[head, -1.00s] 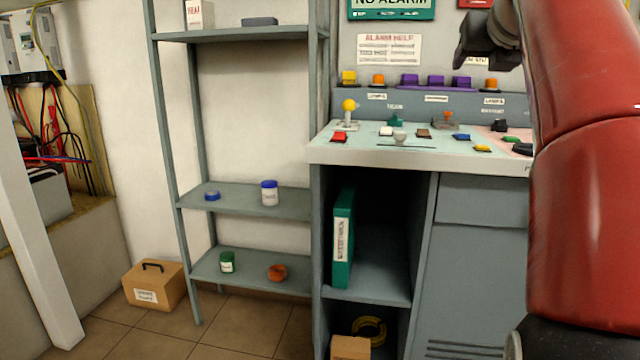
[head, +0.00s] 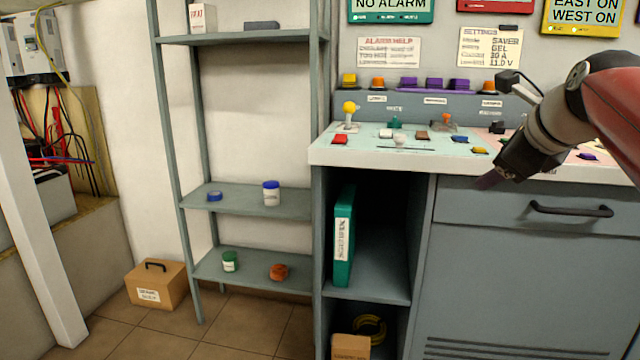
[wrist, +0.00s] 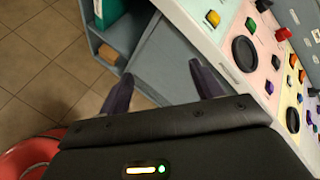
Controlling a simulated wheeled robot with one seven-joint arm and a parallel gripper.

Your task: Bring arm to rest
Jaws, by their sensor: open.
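My gripper (wrist: 160,90) shows in the wrist view with its two dark fingers spread apart and nothing between them. In the head view my gripper (head: 487,181) hangs at the front edge of the control desk, pointing down and to the left. My red arm comes in from the right edge. The desk's pale top (head: 365,152) carries several coloured buttons and levers. The gripper's fingertips are in front of the drawer (head: 470,205); whether they touch the desk cannot be told.
A grey shelf rack (head: 240,202) with small jars stands left of the desk. A teal binder (head: 343,240) stands in the desk's open compartment. A cardboard box (head: 157,284) sits on the tiled floor (head: 240,325), which is clear in front of the rack.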

